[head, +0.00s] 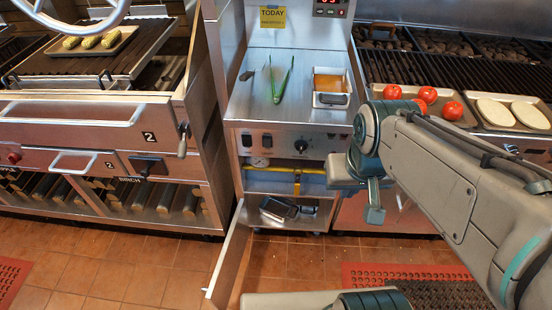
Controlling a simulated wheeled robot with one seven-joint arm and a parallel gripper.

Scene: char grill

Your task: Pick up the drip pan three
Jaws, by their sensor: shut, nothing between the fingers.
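No label reading three is legible, so I cannot tell which thing is drip pan three. The front of the right-hand grill (360,212), below its grates, is largely hidden behind my arm. My gripper (375,210) points down in front of that grill's lower left, just right of the middle cabinet. It is shut and empty, apart from any pan. On the left grill, a drawer front with a pale handle (72,158) sits beside a plate marked 2. A dark, shallow tray-like thing (279,207) lies in the middle cabinet's open lower bay.
The middle cabinet's door (228,262) stands open into the floor space. Tomatoes (428,95) and pale ovals (497,113) lie on trays at right. Brown floor tiles (135,262) are clear at left.

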